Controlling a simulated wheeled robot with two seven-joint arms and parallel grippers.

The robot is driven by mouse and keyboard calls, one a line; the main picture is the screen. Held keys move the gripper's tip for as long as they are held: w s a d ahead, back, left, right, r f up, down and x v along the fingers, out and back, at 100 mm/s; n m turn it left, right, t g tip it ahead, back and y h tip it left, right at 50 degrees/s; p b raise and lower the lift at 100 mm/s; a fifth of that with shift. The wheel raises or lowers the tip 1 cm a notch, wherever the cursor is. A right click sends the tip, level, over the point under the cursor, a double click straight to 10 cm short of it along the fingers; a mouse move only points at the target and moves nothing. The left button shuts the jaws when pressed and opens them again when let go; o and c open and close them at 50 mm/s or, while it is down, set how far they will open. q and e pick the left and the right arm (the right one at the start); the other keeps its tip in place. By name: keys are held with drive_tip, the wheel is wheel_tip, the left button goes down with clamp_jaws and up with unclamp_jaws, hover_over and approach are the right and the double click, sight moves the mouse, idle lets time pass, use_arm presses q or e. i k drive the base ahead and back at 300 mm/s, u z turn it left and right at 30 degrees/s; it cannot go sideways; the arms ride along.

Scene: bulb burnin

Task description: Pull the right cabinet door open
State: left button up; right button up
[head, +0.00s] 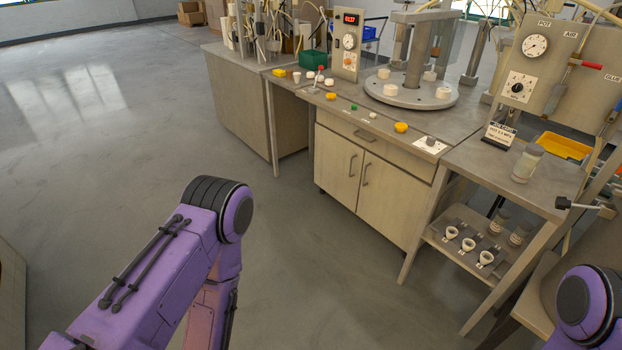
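The cabinet under the bench has two pale wood doors, both shut. The right cabinet door (385,205) has a dark vertical handle (366,175) near its left edge. The left cabinet door (336,172) has a similar handle (352,165) near its right edge. My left arm shows at the lower left and my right arm at the lower right corner, both well apart from the doors. Neither gripper's fingers can be seen.
The grey floor (300,280) in front of the cabinet is clear. To the right, a side table (480,165) has a lower shelf with small cups (468,244). A round turntable (405,90) stands on the bench above the cabinet.

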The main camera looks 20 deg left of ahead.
sight(391, 200)
drive_tip(key=u, duration=0.45)
drive_tip(key=i, duration=1.55)
drive_tip(key=z, duration=0.95)
drive_tip(key=i, duration=0.35)
drive_tip(key=z, duration=0.4)
